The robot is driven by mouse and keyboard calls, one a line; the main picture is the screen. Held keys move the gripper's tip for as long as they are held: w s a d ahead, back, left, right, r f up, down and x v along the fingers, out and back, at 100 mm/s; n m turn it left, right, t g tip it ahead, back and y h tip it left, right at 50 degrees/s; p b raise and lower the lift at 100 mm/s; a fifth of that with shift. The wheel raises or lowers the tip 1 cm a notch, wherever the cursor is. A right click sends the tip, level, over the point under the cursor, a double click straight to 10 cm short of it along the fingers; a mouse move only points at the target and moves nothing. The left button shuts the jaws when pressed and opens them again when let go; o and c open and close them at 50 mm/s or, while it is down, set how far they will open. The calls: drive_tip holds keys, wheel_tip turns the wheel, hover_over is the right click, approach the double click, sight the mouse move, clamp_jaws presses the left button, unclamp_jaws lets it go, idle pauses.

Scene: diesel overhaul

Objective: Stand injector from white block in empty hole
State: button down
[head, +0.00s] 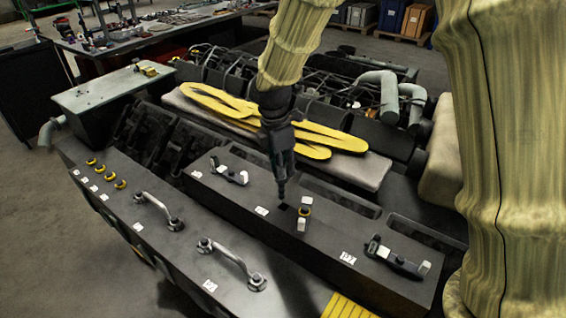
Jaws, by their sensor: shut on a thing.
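My gripper (280,152) points down over the dark engine cover. It is shut on the injector (281,187), a thin dark piece that hangs roughly upright below the fingers. The injector's lower tip is close to a small dark opening (283,206) in the cover, which looks like the hole. I cannot tell whether the tip touches it. Just to the right, a white block (303,224) with a yellow ring stands on the cover. The upper part of the injector is hidden by the fingers.
Black clamp-like parts with white ends sit on the cover at left (229,173) and right (398,262). Two metal handles (232,262) and several yellow rings (105,169) are in front. Yellow flat parts (325,135) lie on a pale pad (355,172) behind.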

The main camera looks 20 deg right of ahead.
drive_tip(key=shift+s+r, duration=0.2)
drive_tip(key=shift+s, duration=0.75)
drive_tip(key=shift+r, duration=0.25)
drive_tip(key=shift+w, duration=0.4)
drive_tip(key=shift+s, duration=0.15)
